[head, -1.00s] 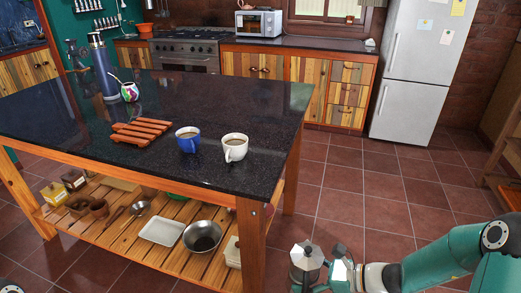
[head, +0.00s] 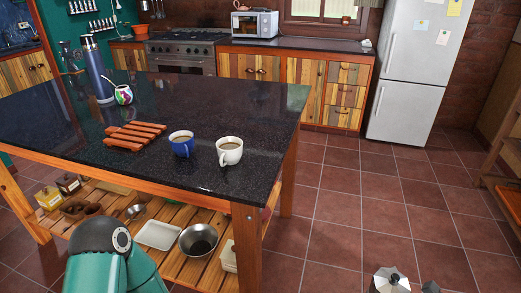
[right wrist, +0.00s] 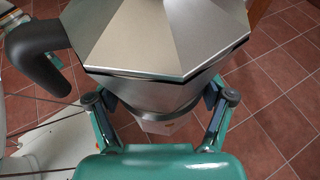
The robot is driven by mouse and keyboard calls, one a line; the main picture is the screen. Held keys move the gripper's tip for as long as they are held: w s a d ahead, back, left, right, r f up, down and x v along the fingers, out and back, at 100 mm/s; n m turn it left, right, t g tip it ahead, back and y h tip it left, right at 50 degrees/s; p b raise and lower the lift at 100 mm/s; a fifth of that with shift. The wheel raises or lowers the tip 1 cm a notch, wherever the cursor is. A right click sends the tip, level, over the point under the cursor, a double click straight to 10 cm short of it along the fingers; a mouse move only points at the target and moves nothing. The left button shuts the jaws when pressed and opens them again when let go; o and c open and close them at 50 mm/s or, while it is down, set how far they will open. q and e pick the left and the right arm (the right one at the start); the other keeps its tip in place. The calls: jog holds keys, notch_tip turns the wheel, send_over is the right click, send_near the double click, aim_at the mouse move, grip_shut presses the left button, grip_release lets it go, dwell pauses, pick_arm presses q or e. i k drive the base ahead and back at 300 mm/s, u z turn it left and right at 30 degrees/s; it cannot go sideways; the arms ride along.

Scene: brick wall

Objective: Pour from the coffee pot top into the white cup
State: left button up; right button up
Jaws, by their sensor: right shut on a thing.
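The silver faceted coffee pot top (right wrist: 165,40) fills the upper part of the right wrist view, with its black handle (right wrist: 35,45) at the left. My right gripper (right wrist: 163,108) is shut on it, one finger on each side of its lower body. In the head view only the lid area of the pot (head: 391,281) shows at the bottom edge. It is held off the table, beyond its near right side.
A blue cup (head: 182,144) stands just left of the white cup. The dark tabletop (head: 225,102) is clear behind the cups.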

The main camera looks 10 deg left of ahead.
aim_at(228, 155)
jog(key=u, duration=0.85)
jog(key=i, duration=0.1)
jog(key=z, duration=1.7)
jog(key=k, duration=0.3)
jog(key=u, duration=0.45)
jog(key=k, duration=0.9)
jog(key=u, duration=0.95)
jog(key=i, duration=1.25)
jog(key=u, duration=0.2)
